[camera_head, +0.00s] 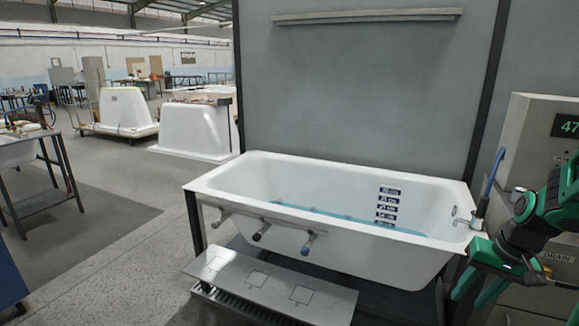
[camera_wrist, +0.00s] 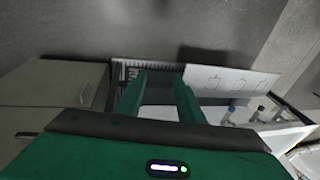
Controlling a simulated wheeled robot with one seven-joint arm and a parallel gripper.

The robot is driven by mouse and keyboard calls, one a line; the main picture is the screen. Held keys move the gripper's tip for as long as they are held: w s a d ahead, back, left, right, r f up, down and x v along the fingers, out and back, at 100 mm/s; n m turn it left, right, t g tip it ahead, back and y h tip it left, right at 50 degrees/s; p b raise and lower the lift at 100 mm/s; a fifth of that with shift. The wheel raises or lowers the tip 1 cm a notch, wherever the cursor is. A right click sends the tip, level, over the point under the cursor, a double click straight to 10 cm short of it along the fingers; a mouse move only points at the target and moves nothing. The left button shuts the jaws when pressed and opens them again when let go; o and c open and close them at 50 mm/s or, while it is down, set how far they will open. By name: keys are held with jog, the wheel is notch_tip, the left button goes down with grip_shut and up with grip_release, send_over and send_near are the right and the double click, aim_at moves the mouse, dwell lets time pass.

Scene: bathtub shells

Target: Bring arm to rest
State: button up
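My gripper (camera_head: 478,290) hangs at the right side of the head view, in front of the grey cabinet and to the right of the bathtub (camera_head: 225,182). Its green fingers point down. In the wrist view my gripper (camera_wrist: 160,85) shows two green fingers apart, with nothing between them. My arm is folded at the right edge of the head view, and part of it is cut off. The bathtub holds shallow bluish water and has a dark depth scale on its inner wall.
A metal step plate (camera_head: 270,285) lies before the tub, below several knobs (camera_head: 262,231). A grey cabinet (camera_head: 530,130) with a display stands at the right. A table (camera_head: 65,165) and white tub shells (camera_head: 195,130) stand at the left. The floor at left centre is clear.

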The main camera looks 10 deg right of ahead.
jog(key=s+a+r+g, duration=0.1)
jog(key=s+a+r, duration=0.2)
jog(key=s, duration=0.4)
jog(key=s+a+r+g+h, duration=0.1)
jog(key=s+a+r, duration=0.2)
jog(key=s, duration=0.5)
jog(key=shift+a+r, duration=0.3)
jog(key=shift+a, duration=0.25)
jog(key=shift+w+f+g, duration=0.25)
jog(key=shift+w+g, duration=0.05)
jog(key=shift+w, duration=0.3)
